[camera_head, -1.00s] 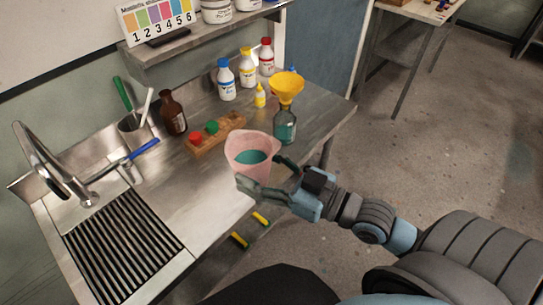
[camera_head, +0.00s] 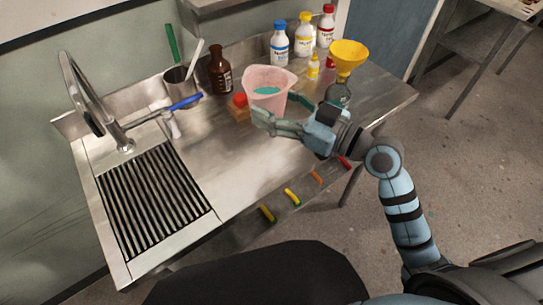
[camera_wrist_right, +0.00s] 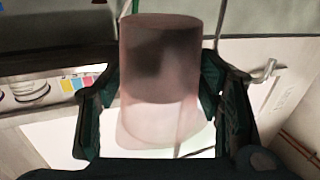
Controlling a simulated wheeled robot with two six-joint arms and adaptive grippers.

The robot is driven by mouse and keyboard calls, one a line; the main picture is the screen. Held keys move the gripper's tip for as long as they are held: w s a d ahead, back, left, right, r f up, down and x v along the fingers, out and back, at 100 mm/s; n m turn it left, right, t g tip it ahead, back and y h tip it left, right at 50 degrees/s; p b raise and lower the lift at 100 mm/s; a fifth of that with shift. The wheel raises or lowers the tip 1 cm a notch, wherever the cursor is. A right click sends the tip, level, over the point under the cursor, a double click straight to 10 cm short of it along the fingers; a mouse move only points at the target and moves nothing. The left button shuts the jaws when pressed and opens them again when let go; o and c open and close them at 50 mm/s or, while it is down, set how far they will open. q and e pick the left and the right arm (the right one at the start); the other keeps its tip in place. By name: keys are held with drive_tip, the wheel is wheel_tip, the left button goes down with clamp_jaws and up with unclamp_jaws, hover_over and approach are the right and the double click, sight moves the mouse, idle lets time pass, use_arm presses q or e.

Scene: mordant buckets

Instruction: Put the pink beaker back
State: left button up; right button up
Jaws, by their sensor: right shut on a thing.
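The pink beaker (camera_head: 268,80) is translucent and holds teal liquid. It is upright or nearly so, over the back half of the steel counter. My right gripper (camera_head: 279,111) is shut on it, one finger on each side. In the right wrist view the beaker (camera_wrist_right: 160,75) fills the middle between the two dark green fingers (camera_wrist_right: 158,100). The beaker hides most of the wooden block behind it. From the head view I cannot tell exactly how high its base is above the counter. My left gripper is not in view.
A yellow funnel (camera_head: 348,56) sits in a bottle (camera_head: 338,92) right of the beaker. A brown bottle (camera_head: 220,70), a blue-capped bottle (camera_head: 280,45) and other bottles stand behind. The sink tap (camera_head: 90,100) and ribbed drainer (camera_head: 155,197) are left. The counter's front middle (camera_head: 235,160) is clear.

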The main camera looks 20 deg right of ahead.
wheel_tip(320, 180, down, 14)
drive_tip(key=b, duration=0.4)
drive_tip(key=shift+f, duration=0.2)
drive_tip(key=o, duration=1.4)
drive_tip(key=shift+f, duration=0.1)
drive_tip(key=shift+o, duration=0.2)
